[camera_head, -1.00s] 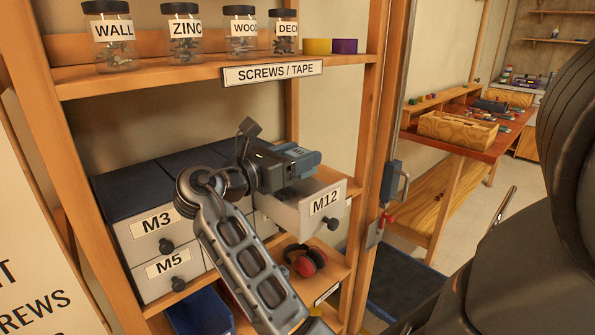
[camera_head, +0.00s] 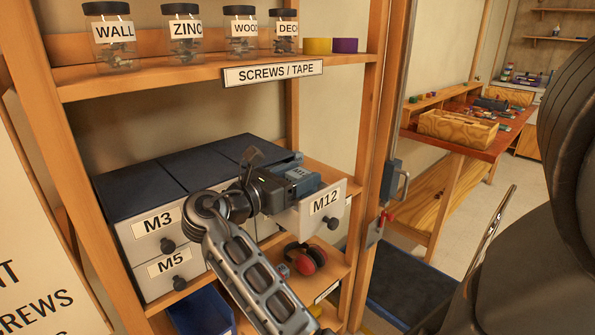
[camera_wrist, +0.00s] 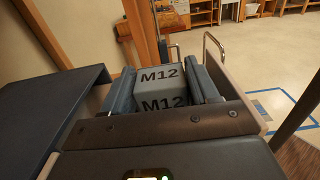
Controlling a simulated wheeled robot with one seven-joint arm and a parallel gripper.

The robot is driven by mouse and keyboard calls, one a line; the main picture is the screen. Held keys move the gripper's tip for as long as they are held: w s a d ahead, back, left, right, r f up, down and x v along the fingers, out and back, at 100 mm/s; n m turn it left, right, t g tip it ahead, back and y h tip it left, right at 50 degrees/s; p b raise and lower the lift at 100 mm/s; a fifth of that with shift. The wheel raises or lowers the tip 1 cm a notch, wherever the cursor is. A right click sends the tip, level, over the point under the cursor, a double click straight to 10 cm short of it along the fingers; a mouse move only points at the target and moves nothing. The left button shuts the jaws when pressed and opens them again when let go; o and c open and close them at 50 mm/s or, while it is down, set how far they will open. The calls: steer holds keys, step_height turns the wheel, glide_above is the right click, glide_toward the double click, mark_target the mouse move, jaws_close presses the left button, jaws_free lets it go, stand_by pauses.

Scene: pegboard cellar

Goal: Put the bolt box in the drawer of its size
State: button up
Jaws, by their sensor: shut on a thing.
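The bolt box (camera_wrist: 160,82) is grey with M12 printed on two faces. In the wrist view my gripper (camera_wrist: 163,76) is shut on it, one finger along each side. In the head view my gripper (camera_head: 300,178) is at the opening of the pulled-out M12 drawer (camera_head: 318,218), just behind its labelled front. The box is not clearly distinguishable there among the blue-grey fingers. I cannot tell whether the box touches the drawer floor.
The shut M3 drawer (camera_head: 150,242) and M5 drawer (camera_head: 158,285) are at the left of the dark-topped cabinet (camera_head: 150,180). A shelf above holds labelled jars (camera_head: 186,40). Red ear defenders (camera_head: 305,258) lie below the open drawer. A wooden upright (camera_head: 373,150) stands to its right.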

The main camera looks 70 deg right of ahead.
steer(key=o, duration=1.2)
steer(key=shift+o, duration=0.2)
steer(key=shift+r, duration=0.1)
steer(key=shift+r+b, duration=0.3)
steer(key=shift+b, duration=0.25)
steer(key=v, duration=1.2)
steer(key=shift+r+b, duration=0.2)
steer(key=shift+b, duration=0.25)
steer(key=shift+a, duration=0.1)
